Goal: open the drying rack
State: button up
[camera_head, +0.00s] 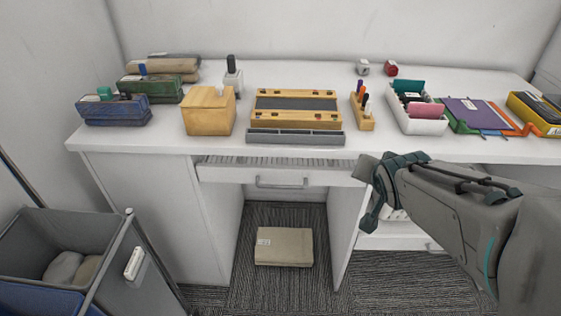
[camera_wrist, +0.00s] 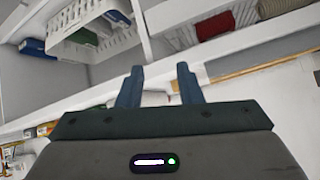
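Under the desktop is a white pull-out unit (camera_head: 229,173) with a slatted top and a grey bar handle (camera_head: 281,182); I take it to be the drying rack. A narrow strip of its slats shows below the desk edge, so it sits slightly out. My gripper (camera_head: 368,192) is to the right of the handle, in front of the desk's right pedestal, and touches nothing that I can make out. In the wrist view, my gripper's two blue fingers (camera_wrist: 158,86) stand apart with nothing held between them. The handle cannot be made out in the wrist view.
The white desktop (camera_head: 220,145) holds boxes, a wooden tray (camera_head: 296,121) and a white bin (camera_head: 418,124). A grey cart (camera_head: 135,240) stands at left. A beige package (camera_head: 284,247) lies on the carpet under the desk. The wrist view shows shelves with a white basket (camera_wrist: 98,28).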

jog(key=w+a+f+m+t+y+b, duration=0.1)
jog(key=w+f+t+y+b, duration=0.1)
jog(key=w+f+t+b, duration=0.4)
jog(key=m+g+y+b, duration=0.1)
jog(key=m+y+b, duration=0.1)
jog(key=y+b, duration=1.4)
send_near(279, 187)
jog(key=w+a+r+h+p, duration=0.1)
jog(key=w+a, duration=0.1)
jog(key=w+a+r+h+p, duration=0.1)
jog(key=w+a, duration=0.1)
jog(key=w+a+r+h+p, duration=0.1)
jog(key=w+a, duration=0.1)
jog(key=a, duration=0.1)
jog(key=shift+w+p, duration=0.3)
